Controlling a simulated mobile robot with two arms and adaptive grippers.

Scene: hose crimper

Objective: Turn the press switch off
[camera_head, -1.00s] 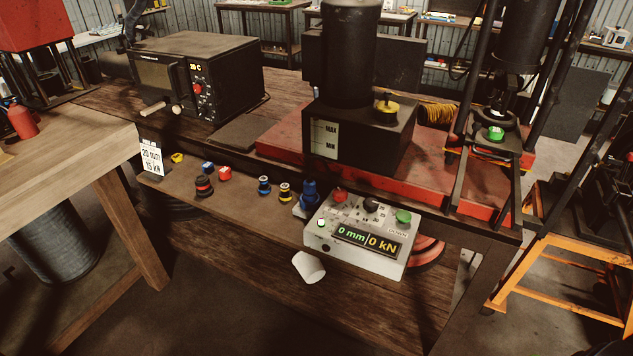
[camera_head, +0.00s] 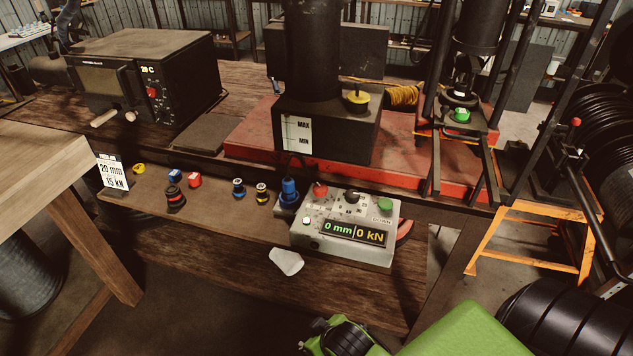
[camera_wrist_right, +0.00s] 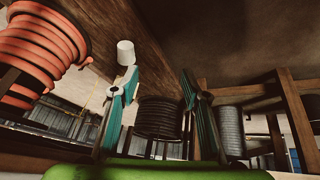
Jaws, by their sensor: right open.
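The press control box (camera_head: 310,232) sits on the front shelf in the head view, its display reading 0 mm and 0 kN. On its top are a red button (camera_head: 319,189), a black knob (camera_head: 352,197) and a green button (camera_head: 385,204) marked DOWN. A small pale button (camera_head: 307,220) is on its left front. I cannot tell which control is the switch. My right arm enters low right in the head view, below the box. My right gripper (camera_wrist_right: 158,75) is open in the right wrist view, with teal-edged fingers apart and nothing held. My left gripper is not in view.
A white cup-like piece (camera_head: 286,261) is just below the box's front; it also shows in the right wrist view (camera_wrist_right: 126,52). A blue fitting (camera_head: 289,193) stands left of the box. The press (camera_head: 462,85) stands behind. An orange hose coil (camera_wrist_right: 40,45) shows in the wrist view.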

